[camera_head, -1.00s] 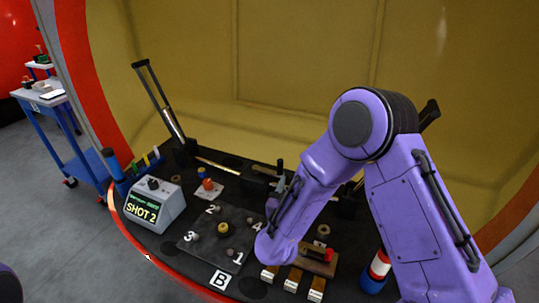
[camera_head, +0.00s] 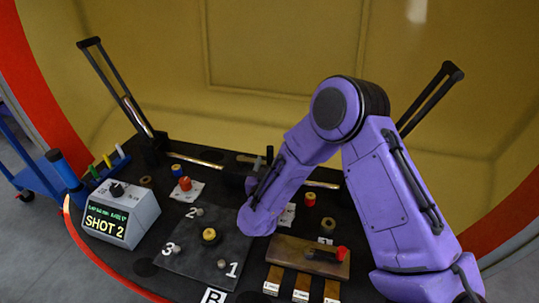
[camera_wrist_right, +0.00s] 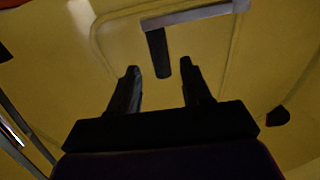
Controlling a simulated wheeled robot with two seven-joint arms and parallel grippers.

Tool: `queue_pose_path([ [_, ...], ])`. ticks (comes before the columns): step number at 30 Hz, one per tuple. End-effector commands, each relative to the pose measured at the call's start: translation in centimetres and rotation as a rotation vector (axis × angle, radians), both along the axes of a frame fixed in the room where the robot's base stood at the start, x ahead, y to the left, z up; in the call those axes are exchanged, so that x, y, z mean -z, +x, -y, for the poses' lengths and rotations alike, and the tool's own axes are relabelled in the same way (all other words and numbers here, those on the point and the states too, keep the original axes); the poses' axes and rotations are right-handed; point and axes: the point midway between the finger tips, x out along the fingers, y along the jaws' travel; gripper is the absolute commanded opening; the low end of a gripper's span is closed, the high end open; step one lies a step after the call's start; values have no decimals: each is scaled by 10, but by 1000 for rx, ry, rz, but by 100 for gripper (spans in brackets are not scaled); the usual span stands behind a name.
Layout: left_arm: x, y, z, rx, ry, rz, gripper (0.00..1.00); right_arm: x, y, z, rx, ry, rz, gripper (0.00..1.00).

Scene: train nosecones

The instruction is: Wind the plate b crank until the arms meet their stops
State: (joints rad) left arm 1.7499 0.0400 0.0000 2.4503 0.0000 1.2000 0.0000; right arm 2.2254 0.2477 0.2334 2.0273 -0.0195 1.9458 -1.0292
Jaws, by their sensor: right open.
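Two black arms stand raised and leaning at the back of the bench, the left one (camera_head: 118,88) and the right one (camera_head: 430,98), joined low down by a shiny shaft. In the right wrist view a grey crank bar (camera_wrist_right: 205,13) carries a black handle (camera_wrist_right: 159,55). My right gripper (camera_wrist_right: 160,68) is open, with its fingertips on either side of the handle in the picture; contact cannot be seen. In the head view my right forearm and wrist hide most of this gripper and the crank's middle. Plate B (camera_head: 185,262) lies flat in front. My left gripper is out of view.
A grey box reading "SHOT 2" (camera_head: 122,215) stands at left. A wooden block with a red-tipped lever (camera_head: 308,254) lies front right. Small red and blue parts, including a red one (camera_head: 184,184), sit on the dark bench. A yellow curved wall (camera_head: 285,50) closes off the back.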

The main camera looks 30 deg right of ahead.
Motion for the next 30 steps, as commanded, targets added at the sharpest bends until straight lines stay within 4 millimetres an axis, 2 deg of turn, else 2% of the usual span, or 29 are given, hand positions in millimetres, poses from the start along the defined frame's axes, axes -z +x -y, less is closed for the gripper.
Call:
queue_pose_path([
  [3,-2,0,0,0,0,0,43,0,19,18,4,1,0,48],
  [7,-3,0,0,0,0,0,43,0,34,30,1,2,-1,48],
  [17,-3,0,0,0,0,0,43,0,42,36,-1,-1,-2,48],
  [18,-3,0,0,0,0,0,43,0,42,35,-1,0,-1,45],
  [22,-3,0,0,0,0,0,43,0,41,35,-1,-1,-1,3],
  [23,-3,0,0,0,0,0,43,0,41,35,-1,-1,-1,0],
  [30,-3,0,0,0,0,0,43,0,41,34,8,-1,-1,0],
])
